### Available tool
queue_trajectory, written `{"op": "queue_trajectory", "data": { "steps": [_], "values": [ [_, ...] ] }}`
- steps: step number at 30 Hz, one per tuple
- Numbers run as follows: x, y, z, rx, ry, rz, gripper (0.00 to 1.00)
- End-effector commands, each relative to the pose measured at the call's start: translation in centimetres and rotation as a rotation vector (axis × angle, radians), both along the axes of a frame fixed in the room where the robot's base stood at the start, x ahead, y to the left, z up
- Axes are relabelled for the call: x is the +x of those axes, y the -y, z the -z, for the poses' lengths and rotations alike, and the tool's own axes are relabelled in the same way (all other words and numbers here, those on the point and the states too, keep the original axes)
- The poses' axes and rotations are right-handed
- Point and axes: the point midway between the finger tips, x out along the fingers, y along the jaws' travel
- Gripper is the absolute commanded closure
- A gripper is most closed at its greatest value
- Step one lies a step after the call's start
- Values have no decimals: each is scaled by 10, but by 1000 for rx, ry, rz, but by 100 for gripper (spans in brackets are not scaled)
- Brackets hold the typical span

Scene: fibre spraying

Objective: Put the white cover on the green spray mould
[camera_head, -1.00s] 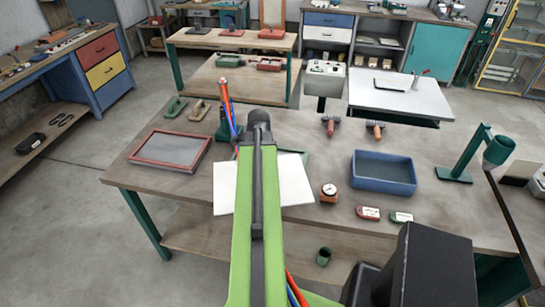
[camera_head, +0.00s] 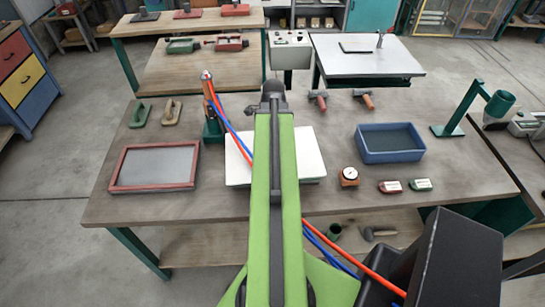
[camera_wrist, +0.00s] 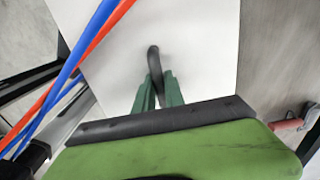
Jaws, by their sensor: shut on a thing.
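The white cover (camera_head: 308,158) is a flat pale sheet at the middle of the wooden table, partly behind my green arm in the head view. In the wrist view the white cover (camera_wrist: 205,45) fills the upper middle, with a dark curved handle (camera_wrist: 153,58) on it. My gripper (camera_wrist: 158,88) has green fingers and is shut on this handle. In the head view my arm hides the gripper. The green spray mould is not clearly visible now; the cover and arm block the view there. I cannot tell whether the cover touches it.
A red-framed screen (camera_head: 155,166) lies to the left. A green stand with hoses (camera_head: 212,122) stands close behind the cover. A blue tray (camera_head: 390,145), a small dial gauge (camera_head: 349,176) and a green lamp-like stand (camera_head: 470,115) are to the right. The table's front strip is clear.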

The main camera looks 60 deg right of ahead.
Motion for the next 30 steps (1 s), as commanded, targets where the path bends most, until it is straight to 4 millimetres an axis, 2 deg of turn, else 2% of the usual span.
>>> {"op": "queue_trajectory", "data": {
  "steps": [5, 9, 13, 17, 20, 24, 30],
  "values": [
    [-17, 59, -23, -1, -1, 22, 100],
    [-41, 107, -37, 0, -2, 40, 100],
    [-56, 128, -41, 1, -1, 46, 100],
    [-57, 128, -38, 1, -1, 44, 100],
    [-49, 117, -26, 1, -1, 42, 100],
    [-25, 90, -1, 1, -1, 39, 100],
    [9, 56, 26, 0, -2, 41, 100]
  ]
}}
